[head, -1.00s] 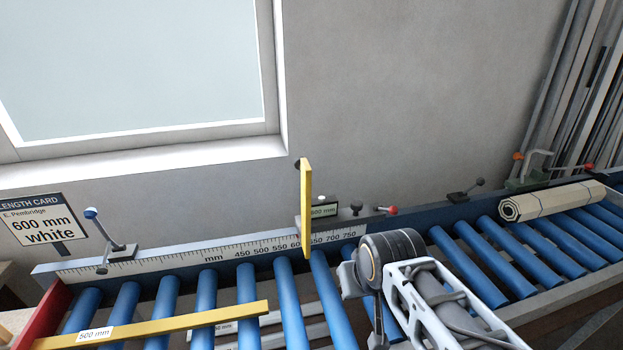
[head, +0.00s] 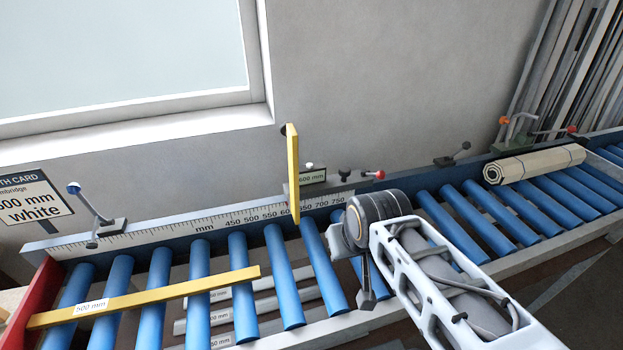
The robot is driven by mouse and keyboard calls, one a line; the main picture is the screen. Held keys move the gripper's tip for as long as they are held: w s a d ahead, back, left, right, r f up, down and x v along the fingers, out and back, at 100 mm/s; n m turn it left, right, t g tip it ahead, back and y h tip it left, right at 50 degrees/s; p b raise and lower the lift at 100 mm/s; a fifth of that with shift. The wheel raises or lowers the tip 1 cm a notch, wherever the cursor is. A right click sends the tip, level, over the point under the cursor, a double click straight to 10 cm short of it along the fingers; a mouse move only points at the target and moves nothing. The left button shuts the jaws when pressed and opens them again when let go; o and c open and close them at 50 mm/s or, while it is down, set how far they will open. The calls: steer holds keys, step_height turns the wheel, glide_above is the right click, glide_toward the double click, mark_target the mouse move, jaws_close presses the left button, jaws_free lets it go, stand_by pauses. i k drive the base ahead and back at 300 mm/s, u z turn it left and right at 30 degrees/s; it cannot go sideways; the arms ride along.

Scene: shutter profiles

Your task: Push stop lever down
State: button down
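A short lever with a red knob (head: 378,174) sticks out to the right of the stop. It lies close to level, and I see nothing touching it. My arm comes in from the lower right. Its dark round wrist is just below and in front of the red knob. My gripper (head: 366,296) hangs below the wrist over the blue rollers, apart from the lever. Its fingers are small and dark, so their opening is unclear.
A yellow profile (head: 150,297) marked 500 mm lies across the left rollers, near a red end plate (head: 33,298). A blue-knobbed lever (head: 75,188) stands at the rail's left. A cream roll (head: 535,165) lies on the right rollers. A length card (head: 30,199) reads white.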

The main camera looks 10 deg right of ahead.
mark_target(380, 174)
steer(key=k, duration=1.25)
steer(key=z, duration=0.75)
steer(key=i, duration=1.4)
steer(key=u, duration=0.8)
